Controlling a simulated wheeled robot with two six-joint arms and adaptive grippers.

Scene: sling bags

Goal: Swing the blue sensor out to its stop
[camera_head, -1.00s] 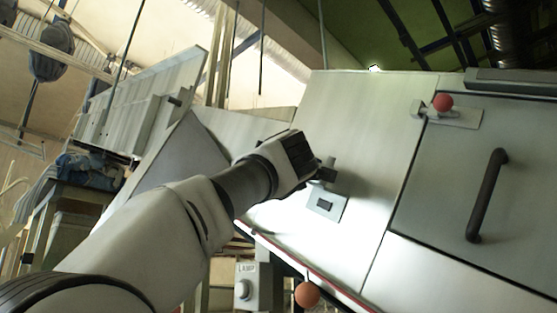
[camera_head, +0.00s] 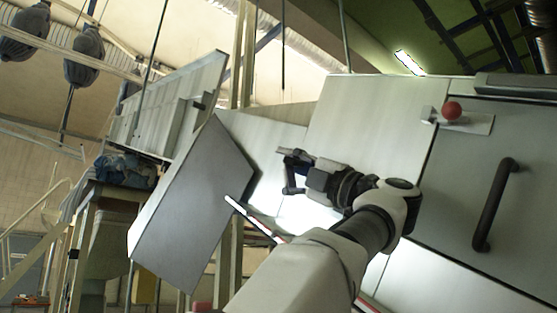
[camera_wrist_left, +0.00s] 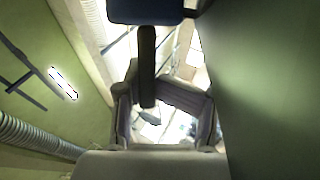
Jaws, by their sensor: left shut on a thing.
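In the left wrist view a dark blue block (camera_wrist_left: 145,10), which looks like the blue sensor, shows at the top edge, cut off by the frame. A dark post (camera_wrist_left: 147,62) runs down from it, its end between the fingers of my left gripper (camera_wrist_left: 165,112). The gripper is shut on this post. In the head view my left gripper (camera_head: 290,172) points left, in front of the pale machine panel. The blue of the sensor cannot be made out there. My right gripper is in neither view.
A grey door (camera_head: 450,190) with a dark handle (camera_head: 492,205) and a red knob (camera_head: 451,111) are at the right. A tilted grey panel (camera_head: 190,210) stands left of my gripper. In the wrist view a dark green surface (camera_wrist_left: 270,90) fills the right side.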

